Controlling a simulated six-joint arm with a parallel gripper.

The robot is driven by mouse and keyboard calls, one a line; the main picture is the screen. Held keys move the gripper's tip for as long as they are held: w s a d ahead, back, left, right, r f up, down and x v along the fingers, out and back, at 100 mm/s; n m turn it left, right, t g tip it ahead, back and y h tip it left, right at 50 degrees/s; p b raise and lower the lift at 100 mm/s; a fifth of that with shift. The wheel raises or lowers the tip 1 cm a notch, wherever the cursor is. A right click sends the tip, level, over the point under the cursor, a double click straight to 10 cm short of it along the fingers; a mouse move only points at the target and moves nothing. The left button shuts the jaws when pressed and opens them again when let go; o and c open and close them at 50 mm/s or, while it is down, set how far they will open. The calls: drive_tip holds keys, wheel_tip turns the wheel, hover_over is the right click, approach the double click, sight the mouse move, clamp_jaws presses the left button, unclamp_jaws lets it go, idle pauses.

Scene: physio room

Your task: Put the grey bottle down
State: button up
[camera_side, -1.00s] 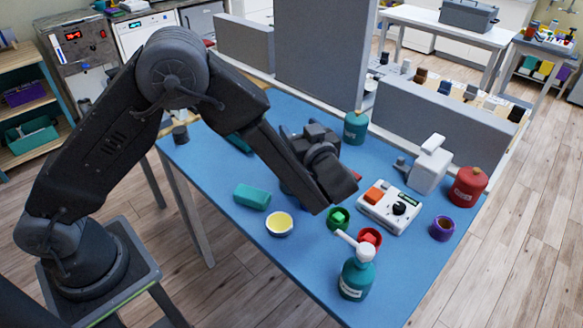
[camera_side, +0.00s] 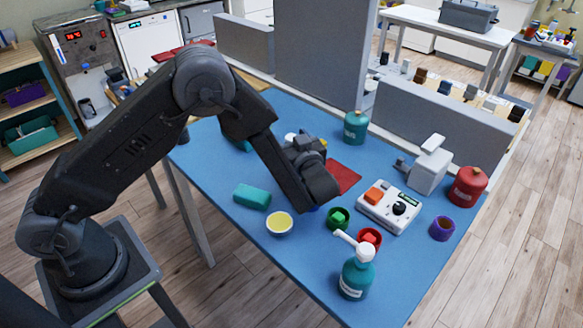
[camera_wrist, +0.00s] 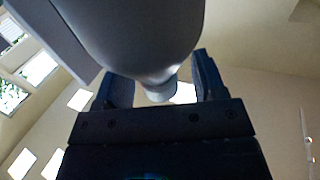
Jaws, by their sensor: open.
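In the wrist view a smooth grey object, likely the grey bottle (camera_wrist: 140,30), fills the top middle, and its narrow end lies between my fingers. My gripper (camera_wrist: 160,76) is open, with a finger on each side of that narrow end. Gaps show beside the narrow end; I cannot tell whether the bottle touches a finger higher up. In the side view my wrist (camera_side: 306,150) is over the middle of the blue table (camera_side: 225,172), and my arm hides much of what is there. A small pale piece shows beside the wrist; I cannot tell what it is.
A red mat (camera_side: 343,178) lies right of my wrist. Nearby are a teal block (camera_side: 252,196), a yellow-filled bowl (camera_side: 279,224), a green cup (camera_side: 338,219), a white control box (camera_side: 389,208) and a teal spray bottle (camera_side: 357,277). Grey panels (camera_side: 440,125) border the back.

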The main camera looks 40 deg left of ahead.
drive_tip(key=shift+c, duration=0.4)
clamp_jaws()
